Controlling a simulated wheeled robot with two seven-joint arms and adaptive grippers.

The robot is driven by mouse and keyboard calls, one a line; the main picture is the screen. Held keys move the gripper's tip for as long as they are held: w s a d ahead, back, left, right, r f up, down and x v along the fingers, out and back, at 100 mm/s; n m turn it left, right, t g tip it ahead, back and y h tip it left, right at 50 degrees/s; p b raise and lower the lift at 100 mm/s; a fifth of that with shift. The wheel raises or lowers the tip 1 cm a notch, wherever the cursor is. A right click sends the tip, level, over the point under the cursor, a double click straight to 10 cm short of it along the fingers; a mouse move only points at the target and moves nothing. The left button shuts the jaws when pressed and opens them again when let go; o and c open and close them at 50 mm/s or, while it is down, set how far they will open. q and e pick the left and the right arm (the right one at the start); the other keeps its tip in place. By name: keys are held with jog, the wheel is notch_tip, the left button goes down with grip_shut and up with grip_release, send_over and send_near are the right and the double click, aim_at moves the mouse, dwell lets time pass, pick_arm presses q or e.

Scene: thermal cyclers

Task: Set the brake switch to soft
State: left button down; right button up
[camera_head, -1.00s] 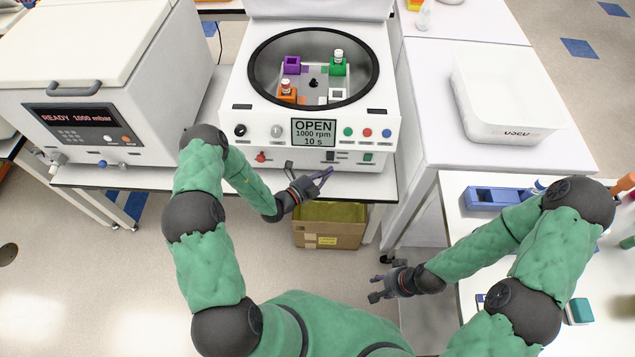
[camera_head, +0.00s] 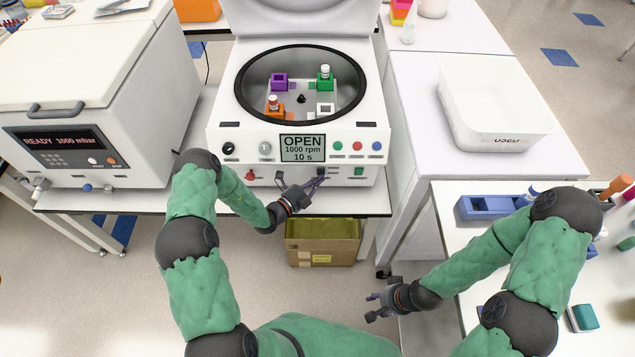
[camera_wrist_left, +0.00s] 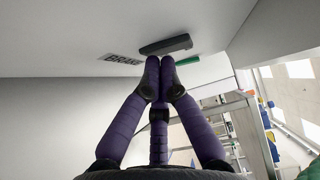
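The centrifuge (camera_head: 225,137) stands with its lid up, and its display reads OPEN, 1000 rpm, 10 s. In the left wrist view the dark brake switch (camera_wrist_left: 166,44) sits on the pale lower panel beside a partly hidden label starting "BRA" (camera_wrist_left: 124,59). My left gripper (camera_head: 316,183) is at the front of this panel. In the wrist view its purple fingertips (camera_wrist_left: 160,64) are together, just below the switch; I cannot tell if they touch it. Which way the switch is tipped is unclear. My right gripper (camera_head: 374,304) is open and empty, low beside the right bench.
A green switch (camera_head: 360,171) is right of the brake switch, and a red knob (camera_head: 251,174) is to the left. Coloured buttons (camera_head: 357,146) line the panel above. A cardboard box (camera_head: 303,258) stands below. A vacuum oven (camera_head: 150,90) stands left.

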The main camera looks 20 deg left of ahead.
pick_arm(q)
jog(key=v, duration=1.2)
dwell(0.4)
